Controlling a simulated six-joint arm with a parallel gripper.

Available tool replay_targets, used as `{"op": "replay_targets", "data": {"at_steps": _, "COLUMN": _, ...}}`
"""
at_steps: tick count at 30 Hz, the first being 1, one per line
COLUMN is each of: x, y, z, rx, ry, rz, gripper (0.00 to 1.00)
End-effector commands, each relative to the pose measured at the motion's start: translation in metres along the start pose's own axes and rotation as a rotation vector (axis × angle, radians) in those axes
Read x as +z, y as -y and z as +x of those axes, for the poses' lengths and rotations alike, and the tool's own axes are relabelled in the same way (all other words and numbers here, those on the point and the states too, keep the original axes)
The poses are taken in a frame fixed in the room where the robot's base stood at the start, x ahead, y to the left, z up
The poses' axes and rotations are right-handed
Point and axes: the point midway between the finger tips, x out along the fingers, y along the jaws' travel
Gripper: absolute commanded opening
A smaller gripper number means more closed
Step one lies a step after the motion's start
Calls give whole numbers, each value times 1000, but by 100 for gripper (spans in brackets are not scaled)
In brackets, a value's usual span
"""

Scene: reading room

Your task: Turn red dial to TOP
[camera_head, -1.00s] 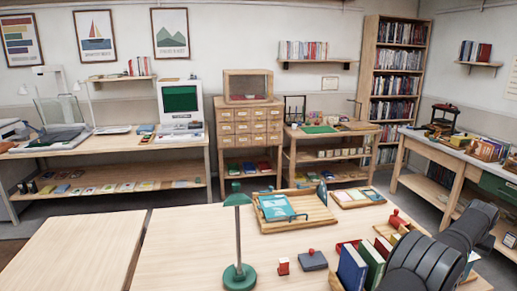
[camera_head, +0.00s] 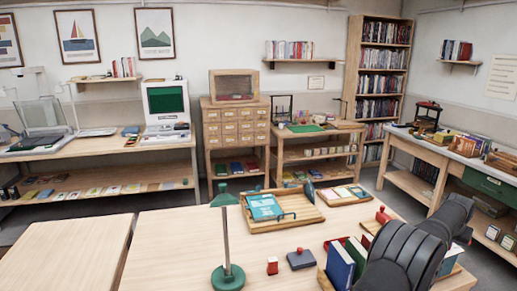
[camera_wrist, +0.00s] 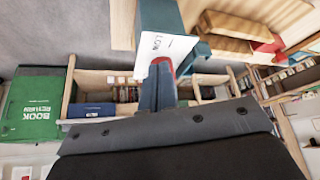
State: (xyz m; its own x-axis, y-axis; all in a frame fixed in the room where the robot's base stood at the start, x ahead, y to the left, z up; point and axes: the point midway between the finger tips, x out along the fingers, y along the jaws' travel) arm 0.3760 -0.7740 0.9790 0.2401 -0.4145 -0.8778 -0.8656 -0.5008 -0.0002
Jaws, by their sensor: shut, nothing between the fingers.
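In the wrist view, a red part (camera_wrist: 159,62), likely the red dial, shows at the edge of a white plate (camera_wrist: 160,45) with lettering that looks like "LOW". The plate sits against a teal body (camera_wrist: 162,14). My gripper (camera_wrist: 159,75) is shut and empty, its fingertips at or close to the red part and covering some of it. I cannot tell whether they touch, or which way the dial points. In the head view, my dark arm fills the lower right, and I cannot make out the dial or my fingertips.
On the table, a green lamp (camera_head: 227,278) stands in front, with a wooden tray (camera_head: 283,221) behind it. Upright books (camera_head: 340,264) stand close beside my arm. A red-topped block (camera_head: 272,266) and a grey block (camera_head: 301,259) lie nearby. The table's left part is clear.

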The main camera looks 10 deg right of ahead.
Motion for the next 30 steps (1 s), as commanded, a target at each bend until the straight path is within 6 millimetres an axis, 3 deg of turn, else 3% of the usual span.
{"op": "replay_targets", "data": {"at_steps": 12, "x": -24, "y": 0, "z": -43, "rx": 1, "ry": -2, "rz": 1, "gripper": 0}}
{"op": "replay_targets", "data": {"at_steps": 22, "x": -27, "y": 0, "z": -49, "rx": 0, "ry": 0, "rz": 1, "gripper": 0}}
{"op": "replay_targets", "data": {"at_steps": 23, "x": -27, "y": 0, "z": -49, "rx": 0, "ry": 0, "rz": 1, "gripper": 2}}
{"op": "replay_targets", "data": {"at_steps": 30, "x": -27, "y": 0, "z": -49, "rx": 1, "ry": 0, "rz": 0, "gripper": 49}}
